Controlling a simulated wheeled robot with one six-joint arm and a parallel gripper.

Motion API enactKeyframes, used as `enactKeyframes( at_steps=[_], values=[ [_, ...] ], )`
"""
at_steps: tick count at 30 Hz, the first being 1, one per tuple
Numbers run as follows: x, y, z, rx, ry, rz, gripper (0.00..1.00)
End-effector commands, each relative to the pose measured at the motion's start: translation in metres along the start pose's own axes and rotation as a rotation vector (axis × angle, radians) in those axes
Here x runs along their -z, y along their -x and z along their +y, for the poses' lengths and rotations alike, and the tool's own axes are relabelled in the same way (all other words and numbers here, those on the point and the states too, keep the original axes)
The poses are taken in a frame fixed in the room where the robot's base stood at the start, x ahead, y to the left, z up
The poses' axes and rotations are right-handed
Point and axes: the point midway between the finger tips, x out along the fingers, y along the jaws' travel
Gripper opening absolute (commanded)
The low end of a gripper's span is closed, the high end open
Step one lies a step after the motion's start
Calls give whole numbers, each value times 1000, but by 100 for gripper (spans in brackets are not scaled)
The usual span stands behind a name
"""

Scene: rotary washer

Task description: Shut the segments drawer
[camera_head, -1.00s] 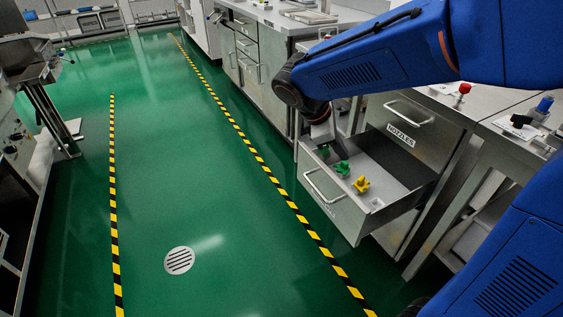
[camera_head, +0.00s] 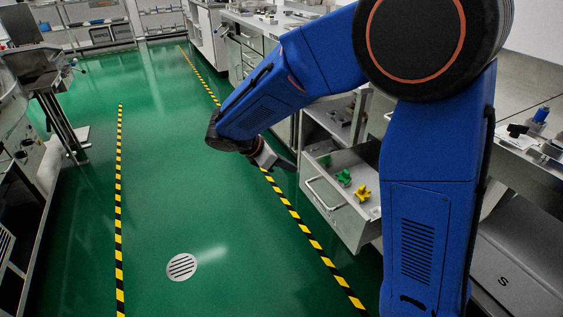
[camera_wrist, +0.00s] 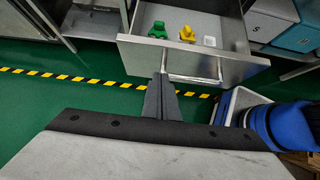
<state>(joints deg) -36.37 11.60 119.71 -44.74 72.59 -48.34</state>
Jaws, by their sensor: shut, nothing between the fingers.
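The open drawer (camera_head: 347,217) juts out from the cabinet on the right, low beneath a worktop. Its front label is not readable here. A green piece (camera_head: 344,177) and a yellow piece (camera_head: 362,192) lie inside it. Its bar handle (camera_head: 322,194) is on the front face. My gripper (camera_head: 287,166) is shut and empty, out in front of the drawer near its far front corner. In the wrist view the shut fingers (camera_wrist: 162,82) point at the drawer front (camera_wrist: 205,66) and overlap the left end of the handle (camera_wrist: 198,80). I cannot tell whether they touch.
Worktops with cabinets run along the right. A grey box marked S (camera_head: 510,270) stands low at the right. The green floor (camera_head: 200,215) in front of the drawer is open, with striped tape (camera_head: 297,218) and a round drain (camera_head: 182,267). Machines stand at the left.

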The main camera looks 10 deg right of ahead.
Motion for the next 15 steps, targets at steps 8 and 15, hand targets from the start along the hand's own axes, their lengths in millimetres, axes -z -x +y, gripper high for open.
enactKeyframes(
  at_steps=[8,15],
  values=[
    [-4,-47,0,2,-2,1,0],
    [-23,-66,0,1,-2,1,0]
  ],
)
